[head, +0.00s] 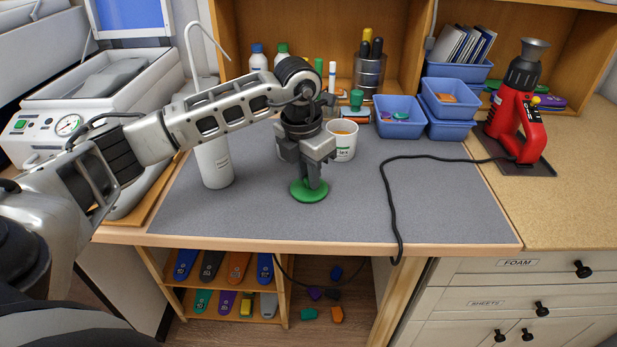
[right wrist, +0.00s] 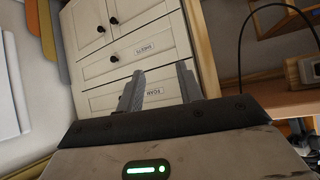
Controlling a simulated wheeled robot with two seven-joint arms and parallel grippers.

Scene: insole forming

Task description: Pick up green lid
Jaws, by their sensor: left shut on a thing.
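The green lid (head: 309,196) is a flat round disc with a raised middle, over the front middle of the grey mat (head: 420,215). My left gripper (head: 311,182) points straight down and is shut on the lid's middle from above. I cannot tell whether the lid touches the mat. A white cup (head: 345,148) with orange-brown contents stands just behind my left gripper, partly hidden by it. My right gripper (right wrist: 160,84) is open and empty in the right wrist view, with drawers behind its fingers.
A white bottle (head: 214,165) with a bent spout stands left on the mat. Blue bins (head: 400,128) stand at the back right. A black cable (head: 388,190) crosses the mat to a red machine (head: 515,125).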

